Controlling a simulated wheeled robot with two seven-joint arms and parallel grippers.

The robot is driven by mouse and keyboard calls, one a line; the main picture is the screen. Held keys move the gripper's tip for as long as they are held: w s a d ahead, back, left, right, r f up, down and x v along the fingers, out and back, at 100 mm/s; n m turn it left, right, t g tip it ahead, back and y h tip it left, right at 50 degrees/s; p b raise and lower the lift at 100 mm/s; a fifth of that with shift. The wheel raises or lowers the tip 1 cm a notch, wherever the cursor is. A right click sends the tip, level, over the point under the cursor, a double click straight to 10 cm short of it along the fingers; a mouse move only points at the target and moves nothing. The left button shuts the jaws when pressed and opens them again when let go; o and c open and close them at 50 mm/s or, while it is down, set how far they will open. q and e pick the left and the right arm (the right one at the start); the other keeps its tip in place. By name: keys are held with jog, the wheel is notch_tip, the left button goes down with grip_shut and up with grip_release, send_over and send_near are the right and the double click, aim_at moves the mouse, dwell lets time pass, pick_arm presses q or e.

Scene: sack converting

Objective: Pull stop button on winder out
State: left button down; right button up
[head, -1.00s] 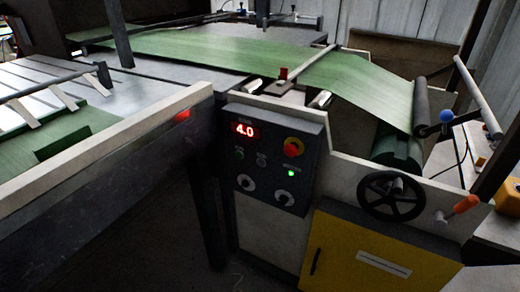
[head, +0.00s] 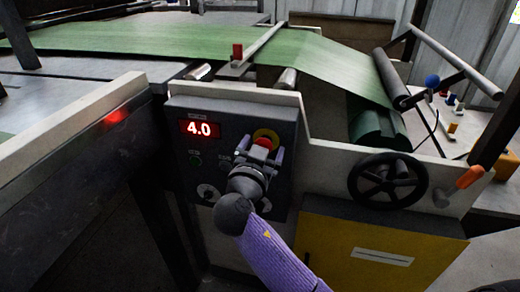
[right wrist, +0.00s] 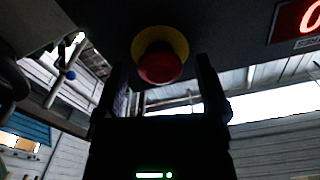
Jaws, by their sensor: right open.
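The red stop button (head: 264,143) with its yellow collar sits on the upper right of the dark control panel (head: 178,150) of the winder. My right gripper (head: 262,153) is in front of the panel, its fingers pointing at the button. In the right wrist view the red button (right wrist: 160,66) and yellow collar show ahead, between and just beyond the two open fingers (right wrist: 160,85). The gripper looks empty, and I cannot tell whether the fingertips touch the panel. My left gripper is not in view.
The panel has a red 4.0 display (head: 200,129) and knobs, one (head: 208,194) at lower left. A black handwheel (head: 388,181) and an orange handle (head: 469,177) are at the right. A yellow cabinet door (head: 380,250) is below. Green web (head: 180,40) runs above.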

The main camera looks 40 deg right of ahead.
jog(key=shift+w+d, duration=0.25)
jog(key=shift+d, duration=0.1)
grip_shut()
